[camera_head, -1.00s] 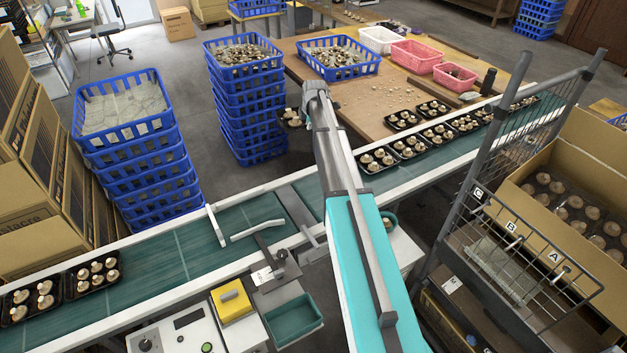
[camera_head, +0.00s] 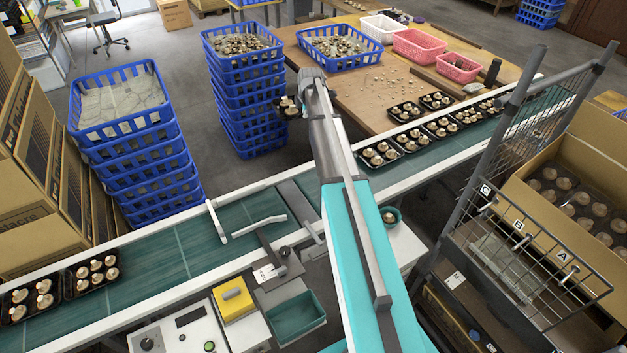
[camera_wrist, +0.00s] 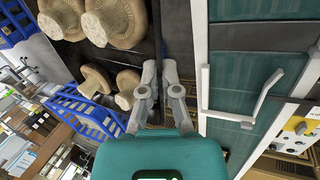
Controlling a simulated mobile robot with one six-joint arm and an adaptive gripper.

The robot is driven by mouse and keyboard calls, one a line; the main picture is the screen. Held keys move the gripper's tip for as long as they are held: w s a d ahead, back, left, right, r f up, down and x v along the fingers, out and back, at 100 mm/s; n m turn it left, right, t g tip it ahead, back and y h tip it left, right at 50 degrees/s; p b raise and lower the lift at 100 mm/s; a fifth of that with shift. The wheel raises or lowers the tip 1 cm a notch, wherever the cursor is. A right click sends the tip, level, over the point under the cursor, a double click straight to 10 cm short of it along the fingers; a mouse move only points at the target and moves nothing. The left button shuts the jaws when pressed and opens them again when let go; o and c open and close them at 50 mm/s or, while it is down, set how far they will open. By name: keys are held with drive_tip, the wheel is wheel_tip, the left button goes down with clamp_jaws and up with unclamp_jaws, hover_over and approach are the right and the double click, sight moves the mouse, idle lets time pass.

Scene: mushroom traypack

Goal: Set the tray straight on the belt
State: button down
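My gripper (camera_wrist: 160,102) is shut on the rim of a black tray (camera_wrist: 178,35) of brown mushrooms, which fills the upper left of the wrist view. In the head view the held tray (camera_head: 279,104) shows small and dark at the end of my arm, partly hidden by it. It is in the air beyond the belt's far edge, beside the tall blue crate stack. The green belt (camera_head: 205,240) runs from lower left to upper right. Its section below the arm is bare; it also shows in the wrist view (camera_wrist: 240,85).
Two filled trays (camera_head: 62,285) sit on the belt's left end; several more (camera_head: 402,150) line its right part. A white bent guide bar (camera_head: 258,228) stands over the belt. Blue crate stacks (camera_head: 245,115) stand behind it. A wire rack (camera_head: 520,235) is at the right.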

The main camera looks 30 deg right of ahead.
drive_tip(key=n+y+b, duration=0.1)
drive_tip(key=n+b, duration=0.1)
drive_tip(key=b, duration=1.6)
hover_over(313, 199)
wheel_tip(313, 199, down, 18)
drive_tip(key=shift+s+f, duration=0.2)
drive_tip(key=shift+s, duration=0.55)
drive_tip(key=shift+f+b, duration=0.2)
drive_tip(key=shift+b, duration=0.3)
wheel_tip(313, 199, down, 9)
drive_tip(key=b, duration=0.9)
drive_tip(key=shift+f, duration=0.2)
drive_tip(key=c, duration=1.3)
unclamp_jaws()
drive_tip(key=o, duration=0.6)
